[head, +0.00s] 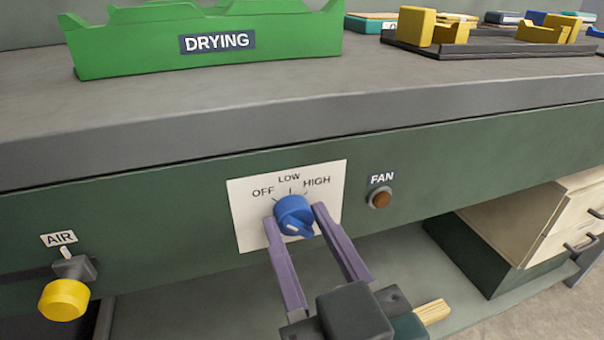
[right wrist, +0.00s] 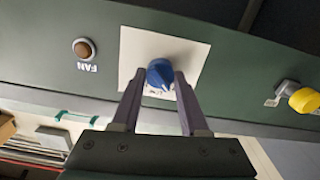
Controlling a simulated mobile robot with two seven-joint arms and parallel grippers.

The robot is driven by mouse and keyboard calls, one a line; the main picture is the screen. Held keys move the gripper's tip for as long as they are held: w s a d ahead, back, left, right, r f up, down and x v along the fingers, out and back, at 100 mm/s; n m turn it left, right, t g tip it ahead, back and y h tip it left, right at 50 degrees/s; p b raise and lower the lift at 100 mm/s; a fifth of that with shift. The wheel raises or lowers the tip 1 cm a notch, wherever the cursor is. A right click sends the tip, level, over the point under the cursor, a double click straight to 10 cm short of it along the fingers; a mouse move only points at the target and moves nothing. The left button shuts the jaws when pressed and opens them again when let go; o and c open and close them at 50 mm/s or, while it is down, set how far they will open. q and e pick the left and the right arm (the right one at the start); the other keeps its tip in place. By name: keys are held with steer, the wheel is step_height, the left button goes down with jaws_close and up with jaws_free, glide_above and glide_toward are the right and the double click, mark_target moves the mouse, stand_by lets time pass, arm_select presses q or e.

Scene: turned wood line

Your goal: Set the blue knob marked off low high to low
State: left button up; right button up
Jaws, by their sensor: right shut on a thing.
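The blue knob (head: 294,214) sits on a white plate (head: 250,228) marked OFF, LOW and HIGH, on the dark green front panel. LOW is at the top, OFF to its left and HIGH to its right. My right gripper (head: 296,217) has its two purple fingers on either side of the knob and is shut on it. In the right wrist view the knob (right wrist: 160,74) lies between the fingertips. A short white mark shows on the knob's face, but I cannot tell for sure which label it lines up with. My left gripper is not in view.
A brown FAN button (head: 379,198) is right of the plate. A yellow AIR knob (head: 64,299) sticks out at lower left. Above, the bench holds a green DRYING rack (head: 215,45) and a dark tray (head: 480,49) with yellow blocks. A wooden drawer unit (head: 530,225) stands below right.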

jaws_close()
steer(key=shift+m, duration=0.3)
steer(key=m+p, duration=0.1)
steer(key=m, duration=0.1)
steer(key=shift+r+m, duration=0.1)
steer(key=shift+m, duration=0.2)
steer(key=m, duration=0.3)
steer(key=shift+p, duration=0.35)
steer(key=shift+m, duration=1.2)
